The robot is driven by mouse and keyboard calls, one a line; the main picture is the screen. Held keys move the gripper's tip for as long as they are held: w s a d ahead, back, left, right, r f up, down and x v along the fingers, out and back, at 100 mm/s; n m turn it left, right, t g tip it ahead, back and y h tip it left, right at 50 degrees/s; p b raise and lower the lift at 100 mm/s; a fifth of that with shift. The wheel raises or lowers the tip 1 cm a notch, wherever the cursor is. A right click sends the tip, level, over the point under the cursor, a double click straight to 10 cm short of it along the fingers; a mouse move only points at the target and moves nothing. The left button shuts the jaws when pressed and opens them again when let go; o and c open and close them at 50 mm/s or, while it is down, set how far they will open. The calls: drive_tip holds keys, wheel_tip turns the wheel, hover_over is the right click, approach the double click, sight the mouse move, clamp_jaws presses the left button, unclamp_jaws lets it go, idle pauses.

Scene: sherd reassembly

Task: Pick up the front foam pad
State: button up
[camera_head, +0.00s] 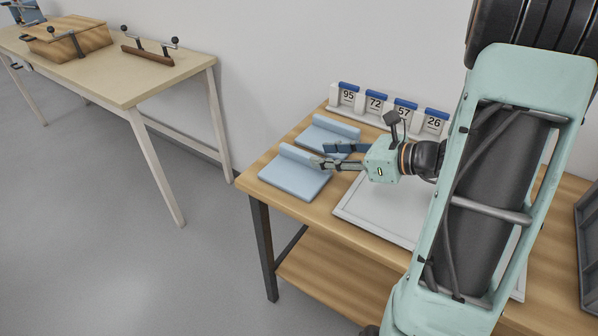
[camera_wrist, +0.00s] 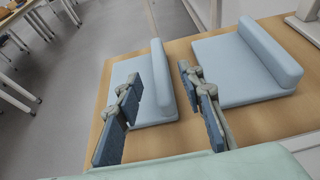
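The front foam pad (camera_head: 293,177) is a light blue slab with a raised, rounded ridge along one edge. It lies flat at the table's left end, and it also shows in the wrist view (camera_wrist: 153,112). My gripper (camera_head: 322,156) is open and empty, near the ridge end of this pad. In the wrist view my fingers (camera_wrist: 160,74) appear on either side of the ridge. The left finger hides part of the slab. I cannot tell whether either finger touches the pad.
A second, similar foam pad (camera_head: 327,130) lies behind, close to my right finger (camera_wrist: 238,68). A rack of number cards (camera_head: 375,106) stands along the wall. A pale framed tray (camera_head: 347,212) lies to the right. Another table (camera_head: 150,82) stands apart at left.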

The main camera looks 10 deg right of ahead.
sight(309, 155)
drive_tip(key=b+x, duration=0.2)
drive_tip(key=x, duration=0.5)
drive_tip(key=shift+s+f, duration=0.1)
clamp_jaws()
